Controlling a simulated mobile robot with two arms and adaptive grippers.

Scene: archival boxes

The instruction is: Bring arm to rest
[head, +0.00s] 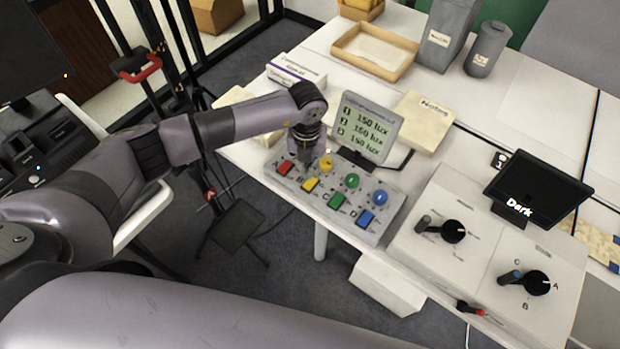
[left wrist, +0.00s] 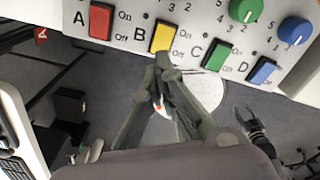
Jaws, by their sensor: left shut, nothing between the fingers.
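My left arm reaches in from the left in the head view. My left gripper (head: 303,154) points down at the back left of a grey control panel (head: 386,217), close to the red switch (head: 285,167) and yellow knob (head: 326,164). In the left wrist view my left gripper (left wrist: 166,66) has its fingertips together and empty, near the lower edge of the yellow switch (left wrist: 162,36). I cannot tell whether it touches the panel.
A display reading 150 lux (head: 366,128) stands behind the panel. A console with two black dials (head: 450,205) and a screen reading Dark (head: 538,188) is to the right. Behind are a wooden tray (head: 347,47) and grey canisters (head: 487,50). Floor shows left of the table.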

